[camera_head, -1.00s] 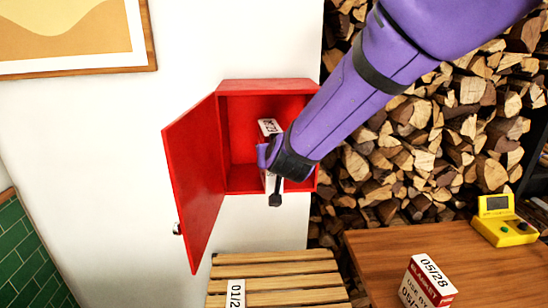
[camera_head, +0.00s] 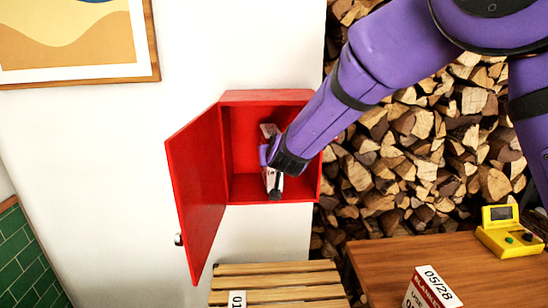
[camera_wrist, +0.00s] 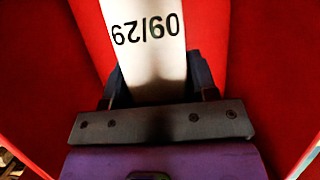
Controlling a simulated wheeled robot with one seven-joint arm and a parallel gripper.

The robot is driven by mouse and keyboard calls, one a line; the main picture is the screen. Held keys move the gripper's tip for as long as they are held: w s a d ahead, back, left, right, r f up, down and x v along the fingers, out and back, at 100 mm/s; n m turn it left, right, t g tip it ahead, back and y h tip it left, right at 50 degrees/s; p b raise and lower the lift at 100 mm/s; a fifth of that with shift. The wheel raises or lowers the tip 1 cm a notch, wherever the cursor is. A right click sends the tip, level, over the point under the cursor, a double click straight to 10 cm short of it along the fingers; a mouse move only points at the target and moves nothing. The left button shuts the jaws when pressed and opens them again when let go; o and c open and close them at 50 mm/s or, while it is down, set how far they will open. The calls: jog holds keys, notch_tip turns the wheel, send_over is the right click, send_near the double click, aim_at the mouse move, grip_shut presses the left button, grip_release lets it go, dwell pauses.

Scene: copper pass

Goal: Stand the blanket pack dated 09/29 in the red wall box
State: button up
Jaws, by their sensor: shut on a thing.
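The red wall box (camera_head: 262,97) hangs on the white wall with its door (camera_head: 197,192) swung open to the left. My gripper (camera_wrist: 158,82) is shut on a white pack (camera_wrist: 146,52), whose face reads 09/29, upside down in the wrist view. Red box walls surround the pack in that view.
A pack marked 05/28 (camera_head: 430,290) stands on the wooden table (camera_head: 390,262) at lower right, with a yellow device (camera_head: 508,240) behind it. A pack marked 01 (camera_head: 237,300) lies on a slatted wooden surface (camera_head: 280,281) below the box. Stacked firewood (camera_head: 400,150) fills the right.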

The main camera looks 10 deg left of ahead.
jog(key=shift+w, duration=0.25)
jog(key=o, duration=1.4)
jog(key=shift+s, duration=0.1)
